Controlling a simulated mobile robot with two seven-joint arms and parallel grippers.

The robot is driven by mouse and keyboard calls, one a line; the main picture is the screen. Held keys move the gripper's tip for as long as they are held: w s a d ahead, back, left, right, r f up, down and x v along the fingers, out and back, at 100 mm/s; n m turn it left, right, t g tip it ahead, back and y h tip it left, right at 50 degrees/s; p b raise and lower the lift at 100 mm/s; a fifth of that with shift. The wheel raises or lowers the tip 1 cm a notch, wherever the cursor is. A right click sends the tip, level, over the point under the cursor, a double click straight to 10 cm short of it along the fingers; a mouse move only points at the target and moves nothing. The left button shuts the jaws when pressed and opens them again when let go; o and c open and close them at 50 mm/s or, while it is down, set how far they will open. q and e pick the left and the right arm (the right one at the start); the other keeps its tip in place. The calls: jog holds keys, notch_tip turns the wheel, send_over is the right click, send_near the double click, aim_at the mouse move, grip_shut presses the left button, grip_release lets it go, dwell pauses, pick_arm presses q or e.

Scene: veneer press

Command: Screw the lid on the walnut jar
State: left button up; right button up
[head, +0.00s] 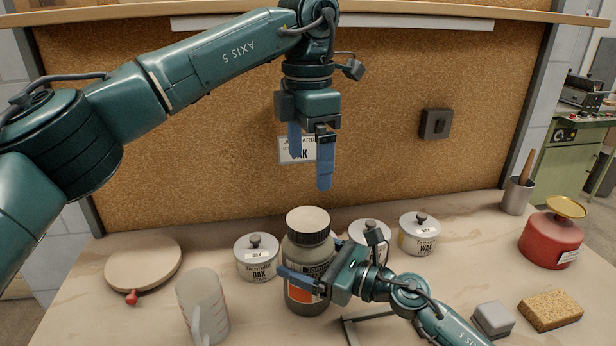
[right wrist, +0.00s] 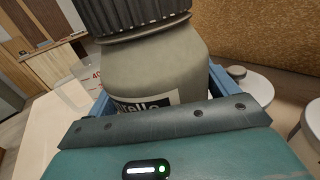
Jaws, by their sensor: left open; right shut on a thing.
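A large greenish-grey jar (head: 308,255) with a white and orange label stands upright on the bench; its wood name is not readable. A dark ribbed lid (head: 308,222) with a beige top sits on its mouth; how tightly cannot be told. The jar body (right wrist: 150,72) and ribbed lid (right wrist: 130,14) also fill the right wrist view. My right gripper (head: 312,262) is shut on the jar body, with blue fingers on both sides. My left gripper (head: 309,170) is open and empty, pointing down above the lid with a clear gap.
Small tins stand close by: an oak tin (head: 257,262) left, a wax tin (head: 419,238) right, another tin (head: 369,238) behind. A measuring jug (head: 203,308) and round board (head: 143,262) lie left. A red can (head: 550,240), sponge (head: 550,310) and grey block (head: 493,320) lie right.

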pick_arm(q)
jog(key=shift+r, duration=0.25)
pick_arm(e)
jog(key=o, duration=1.7)
pick_arm(q)
notch_tip(320, 180, down, 4)
jog(key=b, duration=0.3)
jog(key=shift+r+b, duration=0.1)
jog(key=shift+b, duration=0.25)
pick_arm(e)
jog(key=v, duration=1.3)
